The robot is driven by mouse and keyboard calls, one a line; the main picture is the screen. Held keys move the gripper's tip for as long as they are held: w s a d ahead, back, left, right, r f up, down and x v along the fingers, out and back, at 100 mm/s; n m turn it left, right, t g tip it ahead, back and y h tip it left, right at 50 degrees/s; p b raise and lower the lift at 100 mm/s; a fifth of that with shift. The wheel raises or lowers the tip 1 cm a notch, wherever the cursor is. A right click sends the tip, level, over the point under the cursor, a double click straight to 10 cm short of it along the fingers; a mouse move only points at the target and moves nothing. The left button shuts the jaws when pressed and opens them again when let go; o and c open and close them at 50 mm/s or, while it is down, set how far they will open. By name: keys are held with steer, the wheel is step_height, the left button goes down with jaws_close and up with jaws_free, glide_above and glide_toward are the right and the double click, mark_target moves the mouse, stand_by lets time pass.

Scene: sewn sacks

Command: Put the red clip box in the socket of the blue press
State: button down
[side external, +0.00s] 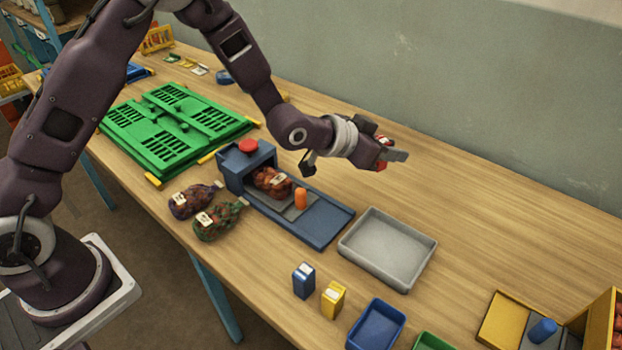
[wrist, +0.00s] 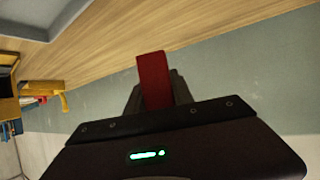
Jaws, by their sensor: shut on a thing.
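My gripper (side external: 390,156) is shut on the red clip box (wrist: 153,80) and holds it in the air, above and to the right of the blue press. In the side view only small red bits of the box (side external: 382,164) show between the jaws. The blue press (side external: 325,222) stands on the table, with a red knob on its housing at the left end. A netted sack (side external: 272,182) lies in its housing opening, and an orange peg (side external: 300,198) stands beside the sack. I cannot make out the socket clearly.
A grey tray (side external: 430,246) lies right of the press. Blue (side external: 304,280) and yellow (side external: 333,299) boxes stand in front, near a blue tray (side external: 399,318). Two sacks (side external: 220,221) lie left of the press. A green crate panel (side external: 180,125) lies behind. The table's back right is clear.

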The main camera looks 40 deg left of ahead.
steer(key=s+a+r+n+y, duration=0.1)
steer(key=s+a+r, duration=0.15)
steer(key=a, duration=0.45)
steer(key=s+a+r+n+t+y, duration=0.1)
steer(key=s+a+r+n+y, duration=0.1)
steer(key=a+r, duration=0.35)
steer(key=s+a+r+n+y, duration=0.1)
steer(key=s+a+r, duration=0.1)
steer(key=a, duration=0.6)
steer(key=s+a+f+m+h, duration=0.1)
steer(key=s+f+m+h, duration=0.15)
steer(key=s, duration=0.45)
steer(key=w+a+f+n+y, duration=0.25)
steer(key=a+f, duration=0.35)
steer(key=a, duration=0.5)
steer(key=shift+y, duration=0.3)
steer(key=shift+s+f, duration=0.15)
steer(key=shift+f, duration=2.9)
steer(key=shift+f, duration=0.6)
steer(key=c, duration=1)
jaws_free()
